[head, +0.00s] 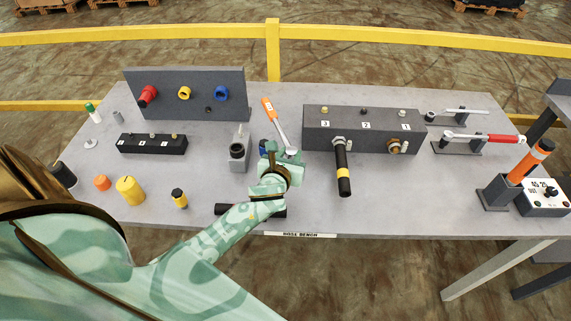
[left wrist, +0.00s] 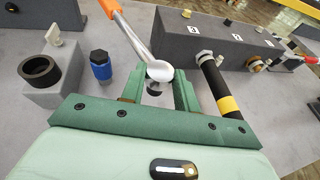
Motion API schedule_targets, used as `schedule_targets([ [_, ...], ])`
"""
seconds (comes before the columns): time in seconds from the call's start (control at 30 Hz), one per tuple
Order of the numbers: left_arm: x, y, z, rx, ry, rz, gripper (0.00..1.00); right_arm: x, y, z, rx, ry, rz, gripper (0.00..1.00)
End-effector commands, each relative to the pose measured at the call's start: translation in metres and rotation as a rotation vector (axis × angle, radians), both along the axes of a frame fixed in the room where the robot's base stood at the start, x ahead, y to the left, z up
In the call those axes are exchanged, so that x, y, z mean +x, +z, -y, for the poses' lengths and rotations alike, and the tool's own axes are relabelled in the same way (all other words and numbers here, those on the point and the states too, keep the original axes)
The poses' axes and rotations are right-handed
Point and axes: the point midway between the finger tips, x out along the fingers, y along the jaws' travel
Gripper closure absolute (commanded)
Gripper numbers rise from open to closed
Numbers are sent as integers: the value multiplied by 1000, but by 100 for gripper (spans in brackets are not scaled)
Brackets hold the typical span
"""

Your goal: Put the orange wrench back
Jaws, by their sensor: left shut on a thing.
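The orange wrench has an orange handle (head: 268,107) and a silver shaft. My left gripper (head: 284,155) is shut on its silver head end, above the middle of the bench. The handle points up and away toward the back of the bench. In the left wrist view the wrench's round silver head (left wrist: 160,71) sits between the fingers of the left gripper (left wrist: 158,88), and the orange handle (left wrist: 110,7) runs off the top edge. On the right, a red-handled wrench (head: 502,138) lies on a dark stand (head: 459,148). My right gripper is not in view.
A dark numbered block (head: 316,138) with a black-and-yellow hose (head: 343,173) stands just right of the gripper. A grey block with a black ring (head: 238,152) stands left. A slim silver bar (head: 464,112) on a stand is at back right. Caps occupy the left side.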

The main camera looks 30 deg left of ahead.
Motion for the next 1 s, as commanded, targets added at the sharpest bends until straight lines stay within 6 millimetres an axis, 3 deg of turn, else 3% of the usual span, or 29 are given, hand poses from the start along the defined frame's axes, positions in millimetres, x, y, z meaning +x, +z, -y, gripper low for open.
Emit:
schedule_targets([
  [0.03,5,-19,-5,-2,-1,-4,100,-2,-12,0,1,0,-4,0],
  [0.1,12,-31,-13,-2,-1,-4,100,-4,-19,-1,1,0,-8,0],
  [0.43,27,-55,-30,-1,-2,-2,100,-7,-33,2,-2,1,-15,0],
  [0.6,27,-85,-30,-4,-2,-4,100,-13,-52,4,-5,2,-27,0],
  [1.0,27,-88,-31,-1,-3,-2,100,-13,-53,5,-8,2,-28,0],
])
